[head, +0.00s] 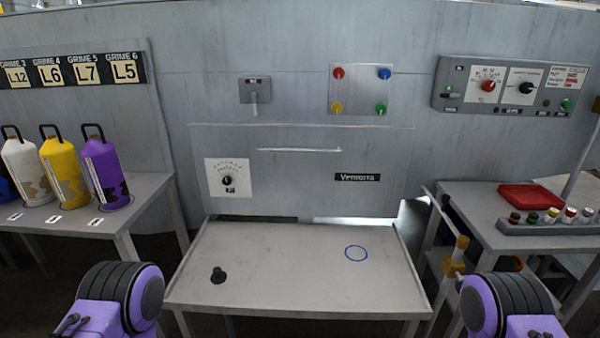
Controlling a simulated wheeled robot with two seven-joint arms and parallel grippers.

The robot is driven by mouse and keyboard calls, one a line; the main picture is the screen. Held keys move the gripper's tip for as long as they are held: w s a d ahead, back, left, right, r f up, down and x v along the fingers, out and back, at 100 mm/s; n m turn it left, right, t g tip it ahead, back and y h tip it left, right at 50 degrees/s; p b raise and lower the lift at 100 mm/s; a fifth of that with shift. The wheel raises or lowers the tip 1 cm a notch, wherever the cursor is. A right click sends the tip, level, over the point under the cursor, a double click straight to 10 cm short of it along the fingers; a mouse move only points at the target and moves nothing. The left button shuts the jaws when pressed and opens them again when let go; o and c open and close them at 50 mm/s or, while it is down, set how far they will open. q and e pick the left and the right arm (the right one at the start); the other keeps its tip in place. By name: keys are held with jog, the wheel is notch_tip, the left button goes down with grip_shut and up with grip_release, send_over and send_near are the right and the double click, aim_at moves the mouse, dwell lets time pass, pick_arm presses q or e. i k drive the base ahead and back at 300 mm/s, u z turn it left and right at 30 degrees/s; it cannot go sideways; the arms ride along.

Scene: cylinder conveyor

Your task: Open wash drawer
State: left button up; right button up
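The wash drawer front (300,185) is a wide grey panel in the machine wall, behind the middle table. It appears shut, with its face flush with the wall. A thin pale horizontal handle (300,150) runs across its upper part. A white dial plate (228,178) is on its left side and a black name label (357,177) on its right. Purple and black parts of my two arms show at the bottom left and bottom right corners, well apart from the handle. No gripper fingertips can be made out.
The middle table (300,265) holds a small black knob-like piece (218,275) and a blue ring mark (356,253). Bottles, including a purple one (105,170), stand on the left table. A red tray (530,197) sits on the right table. The space before the handle is clear.

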aim_at(346, 171)
jog(key=k, duration=0.6)
jog(key=u, duration=0.35)
jog(key=i, duration=0.9)
jog(key=z, duration=0.35)
jog(key=i, duration=0.8)
jog(key=z, duration=0.55)
